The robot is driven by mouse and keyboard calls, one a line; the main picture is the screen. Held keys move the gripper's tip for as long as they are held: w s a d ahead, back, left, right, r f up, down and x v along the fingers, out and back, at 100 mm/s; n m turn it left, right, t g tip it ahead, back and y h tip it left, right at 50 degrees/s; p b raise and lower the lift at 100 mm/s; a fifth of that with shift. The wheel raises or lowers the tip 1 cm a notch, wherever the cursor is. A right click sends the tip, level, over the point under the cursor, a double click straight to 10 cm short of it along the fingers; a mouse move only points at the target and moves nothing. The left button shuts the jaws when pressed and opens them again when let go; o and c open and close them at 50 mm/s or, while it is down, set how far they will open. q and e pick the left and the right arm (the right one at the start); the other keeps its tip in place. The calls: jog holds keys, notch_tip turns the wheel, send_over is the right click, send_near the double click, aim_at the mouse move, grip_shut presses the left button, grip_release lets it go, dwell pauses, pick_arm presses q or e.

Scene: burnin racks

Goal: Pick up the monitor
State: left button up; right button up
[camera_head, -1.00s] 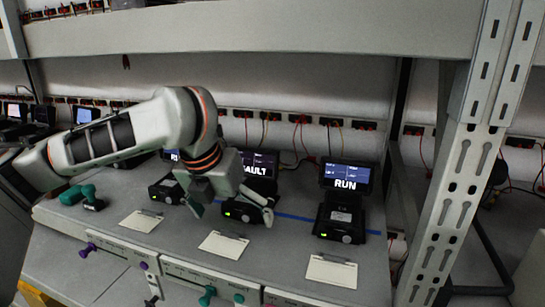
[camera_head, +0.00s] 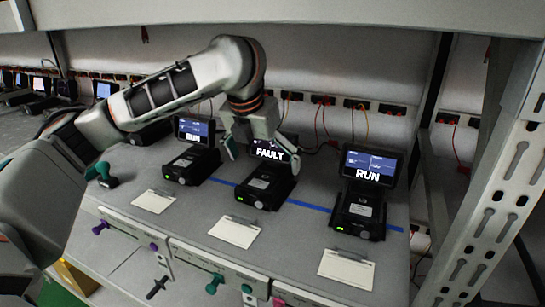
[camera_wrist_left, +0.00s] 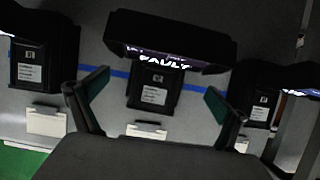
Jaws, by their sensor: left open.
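Three monitors with dark bases stand in a row on the grey shelf. The middle monitor (camera_head: 274,152) reads FAULT, the right monitor (camera_head: 369,167) reads RUN, and the left monitor (camera_head: 193,131) has a partly legible screen. My left gripper (camera_head: 260,154) is open and empty at the FAULT monitor, its fingers on either side of the screen and its body hiding the screen's top. In the left wrist view the FAULT monitor (camera_wrist_left: 165,45) lies beyond and between the spread fingers (camera_wrist_left: 156,90); contact cannot be told. My right gripper is not in view.
Blank cards (camera_head: 234,231) lie in front of the monitors. A blue tape line (camera_head: 307,206) runs along the shelf. A green-handled tool (camera_head: 103,173) lies at left. A perforated metal upright (camera_head: 500,190) stands at right, with a shelf (camera_head: 400,16) above.

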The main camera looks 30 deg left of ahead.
aim_at(270, 150)
pick_arm(q)
jog(key=w, duration=0.4)
jog(key=shift+w+f, duration=0.1)
jog(key=shift+w, duration=0.05)
jog(key=shift+a+f, duration=0.15)
jog(key=shift+f, duration=0.4)
jog(key=shift+w, duration=0.1)
jog(key=shift+c, duration=0.4)
jog(key=c, duration=1.2)
